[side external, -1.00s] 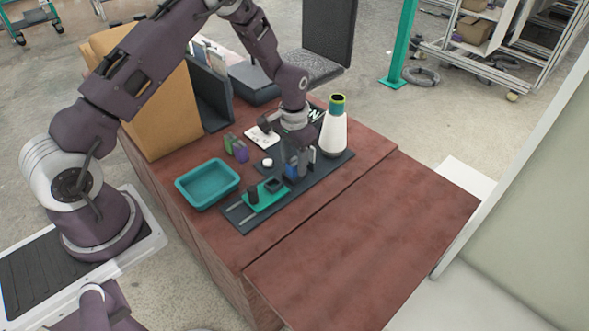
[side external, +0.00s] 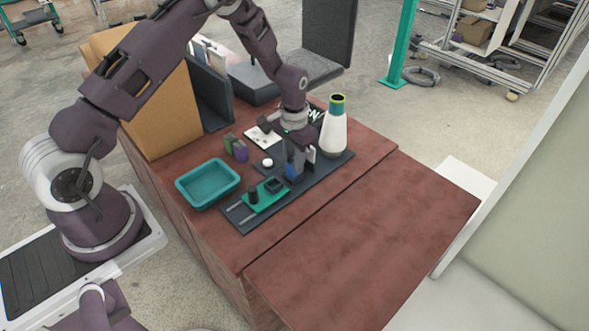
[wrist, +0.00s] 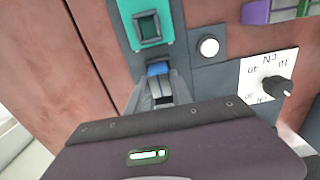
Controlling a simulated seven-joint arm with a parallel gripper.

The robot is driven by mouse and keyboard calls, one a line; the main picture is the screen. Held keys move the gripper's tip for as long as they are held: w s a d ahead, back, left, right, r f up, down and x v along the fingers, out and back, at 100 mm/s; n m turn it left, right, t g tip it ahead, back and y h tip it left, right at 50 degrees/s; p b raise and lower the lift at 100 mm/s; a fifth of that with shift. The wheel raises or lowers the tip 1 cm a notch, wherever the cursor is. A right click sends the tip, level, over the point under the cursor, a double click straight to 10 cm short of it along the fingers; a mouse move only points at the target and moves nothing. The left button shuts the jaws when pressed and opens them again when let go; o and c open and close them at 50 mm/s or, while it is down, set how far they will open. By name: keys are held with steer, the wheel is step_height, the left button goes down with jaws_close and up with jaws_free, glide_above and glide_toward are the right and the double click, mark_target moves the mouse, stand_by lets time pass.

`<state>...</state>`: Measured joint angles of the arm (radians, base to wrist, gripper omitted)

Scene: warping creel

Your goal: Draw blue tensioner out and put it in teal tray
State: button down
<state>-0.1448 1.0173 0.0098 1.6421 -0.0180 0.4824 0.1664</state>
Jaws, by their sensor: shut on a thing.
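The blue tensioner (side external: 291,171) is a small blue block above the dark base plate (side external: 320,171). My gripper (side external: 295,172) points down over the plate and is shut on the tensioner. In the wrist view the blue top of the tensioner (wrist: 158,69) shows between my fingertips (wrist: 158,88); its lower part is hidden. I cannot tell whether it is still seated. The teal tray (side external: 181,191) stands empty on the red-brown table, to the left of the plate.
A teal fixture (side external: 264,199) with a square socket and dark post sits on the plate left of my gripper. A white cone with a green top (side external: 333,134) stands close on the right. Green and purple blocks (side external: 239,150) and a white dial card (wrist: 268,75) lie nearby.

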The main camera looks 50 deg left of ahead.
steer(key=shift+r, duration=0.5)
steer(key=shift+r, duration=3.1)
steer(key=s+d+r, duration=0.2)
steer(key=s+r, duration=0.6)
steer(key=s, duration=0.2)
glide_above(209, 188)
step_height(209, 188, down, 16)
steer(key=shift+f, duration=0.1)
steer(key=c, duration=1.1)
jaws_free()
steer(key=shift+c, duration=0.2)
